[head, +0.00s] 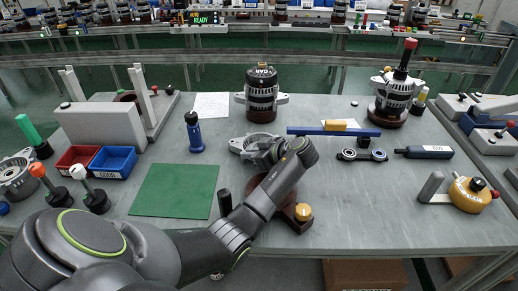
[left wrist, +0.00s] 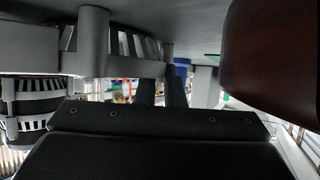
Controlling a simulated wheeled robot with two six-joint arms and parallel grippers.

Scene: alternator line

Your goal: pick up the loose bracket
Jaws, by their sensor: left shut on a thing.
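The loose bracket (head: 256,146) is a silver-grey casting with lugs, near the middle of the table in the head view. My left arm reaches over from the lower left, and its wrist covers the bracket's right side. My left gripper (head: 279,158) is at that side, mostly hidden behind the wrist. In the left wrist view, the dark fingers (left wrist: 161,92) are shut on the bracket (left wrist: 125,45), which shows as a grey ribbed part at upper left. I cannot tell whether it is clear of the table. My right gripper is not in view.
A black-topped alternator (head: 261,95) stands behind the bracket. A brown round base (head: 300,226) is under my arm. A blue bottle-like tool (head: 194,133) and a green mat (head: 174,190) are at left.

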